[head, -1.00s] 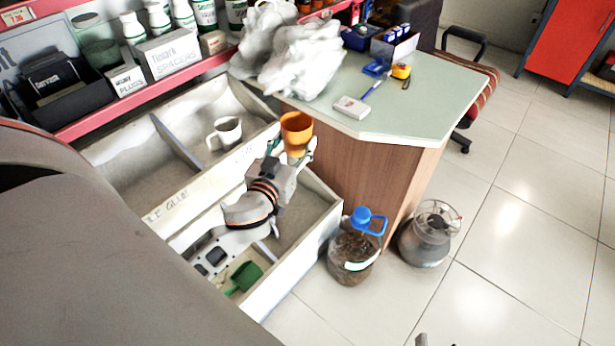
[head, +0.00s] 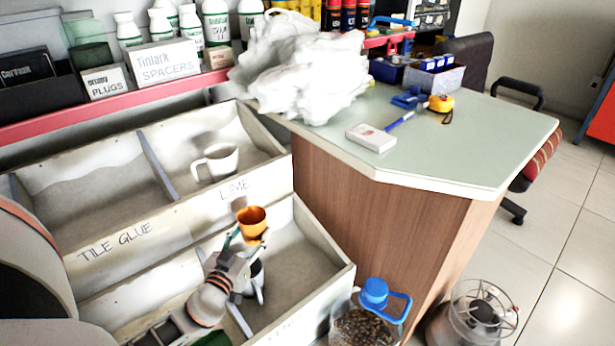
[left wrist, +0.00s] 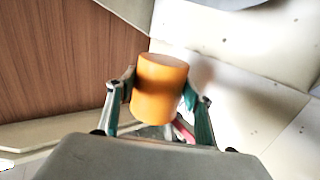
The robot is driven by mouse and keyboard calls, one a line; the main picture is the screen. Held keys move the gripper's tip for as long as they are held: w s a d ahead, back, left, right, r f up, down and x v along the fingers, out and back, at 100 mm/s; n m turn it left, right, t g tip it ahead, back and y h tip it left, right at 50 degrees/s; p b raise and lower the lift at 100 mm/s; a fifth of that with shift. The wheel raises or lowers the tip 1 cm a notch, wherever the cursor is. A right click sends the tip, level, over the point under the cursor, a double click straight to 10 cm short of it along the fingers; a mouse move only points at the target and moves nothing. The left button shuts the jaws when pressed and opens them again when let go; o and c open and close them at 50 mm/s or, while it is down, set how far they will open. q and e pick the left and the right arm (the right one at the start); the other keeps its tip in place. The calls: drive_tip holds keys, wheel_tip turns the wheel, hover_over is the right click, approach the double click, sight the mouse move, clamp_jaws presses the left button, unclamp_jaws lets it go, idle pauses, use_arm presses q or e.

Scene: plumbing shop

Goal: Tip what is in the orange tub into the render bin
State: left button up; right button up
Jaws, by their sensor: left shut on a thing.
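The orange tub (head: 251,219) is held roughly upright above the lower row of bins, its mouth facing up. What is inside it I cannot make out. My left gripper (head: 246,236) is shut on the tub. The left wrist view shows the orange tub (left wrist: 160,88) between the two fingers (left wrist: 158,98). The right-hand lower bin (head: 302,262) holds pale grey powder. My right gripper is out of view.
Upper bins marked TILE GLUE (head: 115,240) and LIME (head: 236,190) stand behind; a white mug (head: 218,162) sits in the LIME one. The counter (head: 440,150) is close on the right. A blue-capped jar (head: 365,325) and a metal heater (head: 478,315) stand on the floor.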

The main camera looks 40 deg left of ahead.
use_arm(q)
drive_tip(key=shift+a+f, duration=0.15)
drive_tip(key=shift+a, duration=0.1)
drive_tip(key=shift+d, duration=0.15)
drive_tip(key=shift+w+d+f+m, duration=0.2)
drive_tip(key=shift+m, duration=0.45)
drive_tip(key=shift+w+d+f+m, duration=0.2)
drive_tip(key=shift+m, duration=0.45)
drive_tip(key=w+d+f+m+g+y, duration=0.2)
drive_tip(key=f+m, duration=0.4)
drive_tip(key=m, duration=0.6)
drive_tip(key=shift+w+d+g, duration=0.6)
drive_tip(key=shift+w+d, duration=0.2)
drive_tip(key=shift+d, duration=0.45)
drive_tip(key=shift+d+f+m, duration=0.1)
drive_tip(key=shift+f+m, duration=0.05)
drive_tip(key=shift+m, duration=0.25)
drive_tip(key=shift+w+d+r+m+y+p, duration=0.3)
drive_tip(key=shift+r+m+p, duration=0.15)
drive_tip(key=shift+m, duration=0.25)
